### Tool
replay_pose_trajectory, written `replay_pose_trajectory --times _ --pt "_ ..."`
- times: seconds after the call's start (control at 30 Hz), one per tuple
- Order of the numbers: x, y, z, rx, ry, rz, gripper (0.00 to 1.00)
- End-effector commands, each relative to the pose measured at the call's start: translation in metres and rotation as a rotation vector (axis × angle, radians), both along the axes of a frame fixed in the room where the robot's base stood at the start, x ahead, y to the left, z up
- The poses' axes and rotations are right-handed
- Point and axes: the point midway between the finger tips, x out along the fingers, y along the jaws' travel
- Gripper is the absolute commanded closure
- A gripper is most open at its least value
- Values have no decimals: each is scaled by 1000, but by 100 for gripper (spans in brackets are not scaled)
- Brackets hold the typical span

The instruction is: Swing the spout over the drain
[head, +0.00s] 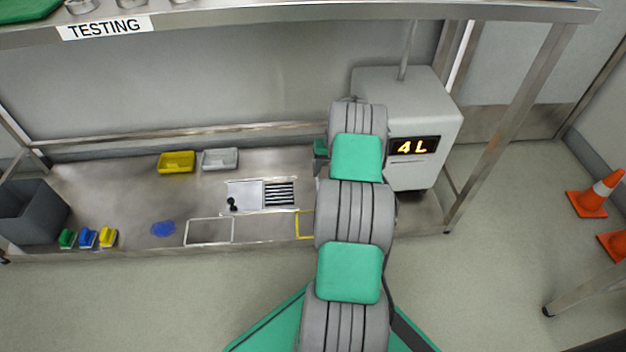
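The drain is probably the dark slotted grate (280,194) set in the bench top, left of my arm. A pale plate (247,193) with a small black knob (232,204) lies directly left of the slots. A grey dispenser box (425,105) with a lit display reading "4 L" (414,147) stands at the bench's right end. I cannot make out a spout; my arm covers the box's left side and the bench in front of it. My gripper is not in view, hidden beyond my arm links.
On the steel bench (110,185) are a yellow tray (176,162), a grey tray (220,159), a blue patch (163,228), small coloured items (88,238) and a dark bin (30,212). A shelf (270,18) overhangs the bench. Orange cones (594,197) stand at right.

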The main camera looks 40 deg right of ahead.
Motion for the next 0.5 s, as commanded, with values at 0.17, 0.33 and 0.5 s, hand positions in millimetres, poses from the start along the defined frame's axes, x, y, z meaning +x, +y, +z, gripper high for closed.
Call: replay_pose_trajectory --times 0.17,0.33,0.5 --pt "-1 0 -27 2 2 -9 60" --pt "1 4 -60 1 2 -11 60" --pt "5 7 -75 0 0 -10 60"
